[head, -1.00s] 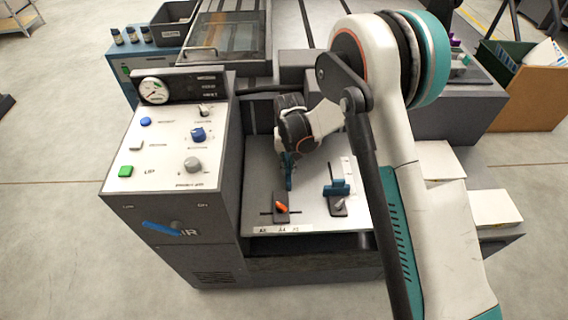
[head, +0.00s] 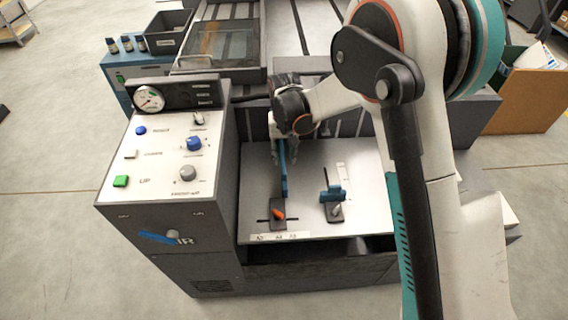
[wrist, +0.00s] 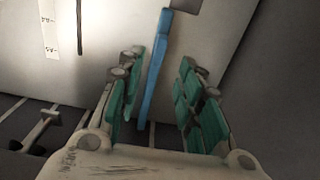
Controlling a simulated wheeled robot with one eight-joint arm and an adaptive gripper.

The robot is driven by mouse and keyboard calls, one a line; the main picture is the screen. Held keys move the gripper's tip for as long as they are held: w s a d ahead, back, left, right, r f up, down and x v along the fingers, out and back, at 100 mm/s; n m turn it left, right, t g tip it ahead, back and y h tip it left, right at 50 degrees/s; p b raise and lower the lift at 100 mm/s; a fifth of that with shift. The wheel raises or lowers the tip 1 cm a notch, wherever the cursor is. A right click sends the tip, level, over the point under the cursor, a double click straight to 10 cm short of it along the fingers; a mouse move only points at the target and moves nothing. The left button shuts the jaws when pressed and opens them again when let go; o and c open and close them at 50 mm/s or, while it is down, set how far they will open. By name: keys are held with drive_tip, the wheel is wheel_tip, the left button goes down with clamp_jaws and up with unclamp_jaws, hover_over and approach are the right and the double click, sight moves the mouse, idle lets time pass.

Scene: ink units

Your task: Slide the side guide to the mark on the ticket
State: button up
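A long, thin blue side guide (head: 284,178) stands on the white feed table (head: 310,222). It has a dark foot with an orange lever (head: 278,214) at its front, beside a slot. My gripper (head: 284,150) is over the far end of this guide. In the wrist view my gripper (wrist: 158,100) is open, with the blue guide (wrist: 156,68) between its teal finger pads and gaps showing on both sides. A size strip (head: 280,237) with small marks lies at the table's front edge. I cannot make out a ticket.
A second, shorter blue guide (head: 333,194) with a grey lever stands to the right, by a white scale strip (head: 342,174). The control panel (head: 165,150) rises left of the table. A brown bin (head: 530,85) stands at the far right.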

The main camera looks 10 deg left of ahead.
drive_tip(key=shift+r, duration=1.7)
